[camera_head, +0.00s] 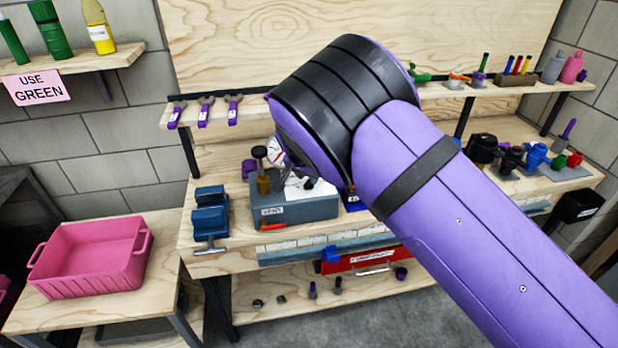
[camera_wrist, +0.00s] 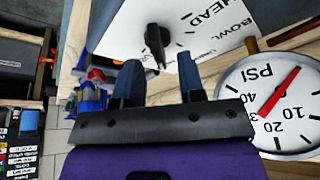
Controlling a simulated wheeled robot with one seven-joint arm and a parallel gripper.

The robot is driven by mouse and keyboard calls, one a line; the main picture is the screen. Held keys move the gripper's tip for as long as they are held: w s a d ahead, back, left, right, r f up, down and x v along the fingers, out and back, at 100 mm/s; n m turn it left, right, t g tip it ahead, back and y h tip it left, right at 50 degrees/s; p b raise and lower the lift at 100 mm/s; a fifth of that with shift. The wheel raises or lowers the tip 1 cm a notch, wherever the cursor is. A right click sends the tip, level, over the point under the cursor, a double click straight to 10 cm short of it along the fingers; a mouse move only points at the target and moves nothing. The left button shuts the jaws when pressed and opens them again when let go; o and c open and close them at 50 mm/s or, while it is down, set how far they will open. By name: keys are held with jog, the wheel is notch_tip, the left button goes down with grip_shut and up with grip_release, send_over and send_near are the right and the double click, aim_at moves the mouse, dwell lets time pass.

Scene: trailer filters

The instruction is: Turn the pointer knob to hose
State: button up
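The black pointer knob (camera_wrist: 155,40) stands on a white panel (camera_wrist: 117,38) in the wrist view. Its narrow end points down the picture, toward my gripper. The words HEAD and BOWL are readable on the panel to its right; I cannot read a hose label. My gripper (camera_wrist: 160,64) is open and empty, with one fingertip on each side of the knob's near end in the picture. I cannot tell whether either finger touches it. In the head view the panel tops a grey box (camera_head: 295,211) on the workbench, and my arm hides most of my gripper.
A round PSI gauge (camera_wrist: 271,103) stands close to the right of my gripper. A brass-coloured fitting with a dark top (camera_head: 262,170) rises at the box's left. A blue vise (camera_head: 210,217) sits further left on the bench. A pink bin (camera_head: 92,262) stands on the left table.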

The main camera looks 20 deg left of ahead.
jog(key=v, duration=0.9)
jog(key=w+d+r+g, duration=0.1)
jog(key=w+d+r, duration=0.1)
jog(key=d+r, duration=0.55)
jog(key=w+d+r, duration=0.2)
jog(key=d+r, duration=0.3)
jog(key=d, duration=0.5)
jog(key=s+d+r+y, duration=0.1)
jog(key=s+d+r, duration=0.1)
jog(key=d+r, duration=0.45)
jog(key=s+d+r+y, duration=0.1)
jog(key=s+d+r, duration=0.25)
jog(key=d, duration=0.55)
jog(key=s+d+r+n+t, duration=0.1)
jog(key=s+d+r, duration=0.3)
jog(key=s+d, duration=0.6)
jog(key=s+d+r, duration=0.4)
jog(key=s+d, duration=0.5)
jog(key=s, duration=0.1)
jog(key=s+d+f, duration=0.1)
jog(key=s, duration=0.4)
jog(key=s+d+f+h, duration=0.1)
jog(key=s+d, duration=0.1)
jog(key=s, duration=0.2)
jog(key=shift+s+d+f+n+t, duration=0.35)
jog(key=shift+n+t, duration=0.05)
